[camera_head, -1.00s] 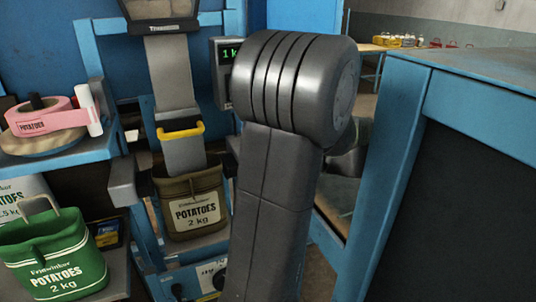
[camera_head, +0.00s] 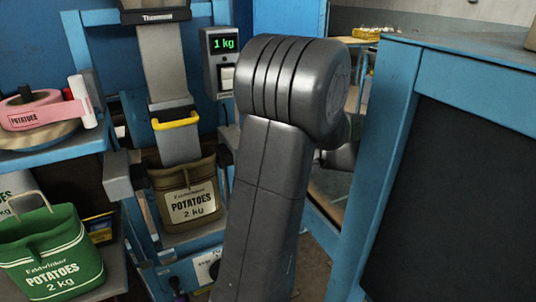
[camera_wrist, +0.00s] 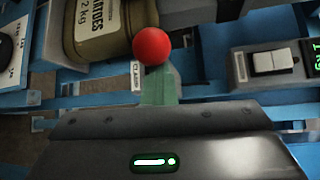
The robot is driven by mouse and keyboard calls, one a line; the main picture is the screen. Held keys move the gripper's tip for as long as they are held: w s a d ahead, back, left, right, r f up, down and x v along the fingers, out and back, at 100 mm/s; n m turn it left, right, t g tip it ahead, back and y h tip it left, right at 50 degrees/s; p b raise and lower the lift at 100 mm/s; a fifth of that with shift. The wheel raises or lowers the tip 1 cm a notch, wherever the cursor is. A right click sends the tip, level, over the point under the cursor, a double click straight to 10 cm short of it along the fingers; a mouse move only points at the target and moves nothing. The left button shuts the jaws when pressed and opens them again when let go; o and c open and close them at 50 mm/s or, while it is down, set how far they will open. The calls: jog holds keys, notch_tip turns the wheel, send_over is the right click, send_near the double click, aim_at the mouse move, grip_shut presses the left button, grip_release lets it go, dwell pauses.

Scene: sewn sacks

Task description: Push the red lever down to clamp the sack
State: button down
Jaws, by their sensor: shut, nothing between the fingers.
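The red lever's round knob (camera_wrist: 152,46) shows in the wrist view, beside the sack and close to a small "CLAMP" label. My gripper (camera_wrist: 160,84) is shut and empty, its narrow greenish tip pointing at the knob. The tip appears just short of the knob or against it; I cannot tell if they touch. The lever's shaft is hidden. The brown sack (camera_head: 187,197), marked "POTATOES 2 kg", hangs upright under the grey chute in the head view; part of it also shows in the wrist view (camera_wrist: 105,25). My arm hides the lever and gripper in the head view.
A scale display (camera_head: 222,44) reads 1 kg above a white switch. A yellow handle (camera_head: 176,121) crosses the chute. A green potato sack (camera_head: 52,255) and pink tape roll (camera_head: 40,110) stand left. A blue-framed dark panel (camera_head: 455,150) bounds the right side.

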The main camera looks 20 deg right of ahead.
notch_tip(320, 180, up, 10)
dwell(0.7)
